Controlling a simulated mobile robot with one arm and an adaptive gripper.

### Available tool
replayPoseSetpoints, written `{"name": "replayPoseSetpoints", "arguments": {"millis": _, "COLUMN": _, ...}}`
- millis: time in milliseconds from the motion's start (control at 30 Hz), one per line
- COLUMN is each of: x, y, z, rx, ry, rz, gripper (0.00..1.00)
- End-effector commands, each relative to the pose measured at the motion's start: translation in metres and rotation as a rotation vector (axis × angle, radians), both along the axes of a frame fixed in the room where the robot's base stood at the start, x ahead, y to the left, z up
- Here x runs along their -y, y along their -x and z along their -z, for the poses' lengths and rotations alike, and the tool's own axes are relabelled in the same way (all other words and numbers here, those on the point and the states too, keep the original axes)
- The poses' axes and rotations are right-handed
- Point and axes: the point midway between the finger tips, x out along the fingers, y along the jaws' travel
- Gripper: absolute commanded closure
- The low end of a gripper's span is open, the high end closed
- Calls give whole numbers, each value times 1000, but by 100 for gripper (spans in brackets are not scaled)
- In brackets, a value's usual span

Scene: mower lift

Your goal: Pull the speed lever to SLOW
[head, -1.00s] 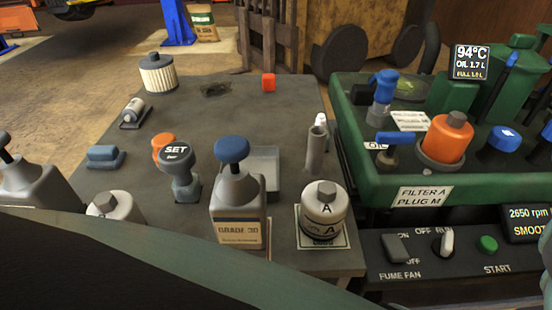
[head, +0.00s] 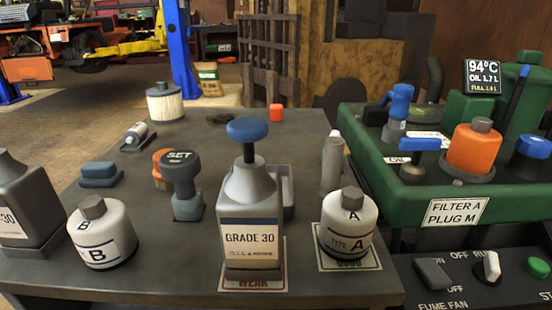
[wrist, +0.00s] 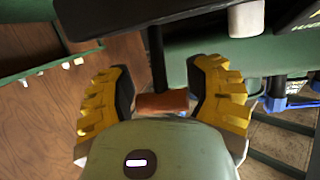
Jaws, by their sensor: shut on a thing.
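In the wrist view, my gripper (wrist: 163,98) has its two yellow ridged fingers on either side of a reddish-brown grip (wrist: 165,104). It is shut on this grip, which looks like the handle of the speed lever. A dark rod (wrist: 157,55) runs up the picture from the grip. The finger contact is partly hidden by the gripper's own body. No SLOW marking is readable, so the lever's setting cannot be told. The head view shows neither my gripper nor the lever.
In the head view, a bench holds a GRADE 30 bottle (head: 250,215), canister A (head: 348,225), canister B (head: 100,232) and a SET stamp (head: 183,185). A green tray (head: 400,180) with an orange filter (head: 473,146) stands right, above a switch panel (head: 455,285).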

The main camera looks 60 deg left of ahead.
Motion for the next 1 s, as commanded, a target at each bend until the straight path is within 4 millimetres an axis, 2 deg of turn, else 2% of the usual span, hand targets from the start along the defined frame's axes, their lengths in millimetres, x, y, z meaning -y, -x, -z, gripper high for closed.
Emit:
{"name": "replayPoseSetpoints", "arguments": {"millis": 233, "x": 0, "y": 0, "z": 0, "rx": 1, "ry": 0, "rz": 1, "gripper": 84}}
{"name": "replayPoseSetpoints", "arguments": {"millis": 267, "x": 0, "y": 0, "z": 0, "rx": 1, "ry": 0, "rz": 1, "gripper": 37}}
{"name": "replayPoseSetpoints", "arguments": {"millis": 600, "x": 1, "y": 0, "z": 0, "rx": 0, "ry": 1, "rz": 2, "gripper": 3}}
{"name": "replayPoseSetpoints", "arguments": {"millis": 867, "x": 2, "y": 1, "z": 0, "rx": -1, "ry": 1, "rz": 2, "gripper": 3}}
{"name": "replayPoseSetpoints", "arguments": {"millis": 1000, "x": 11, "y": 8, "z": -3, "rx": 0, "ry": 0, "rz": 6, "gripper": 3}}
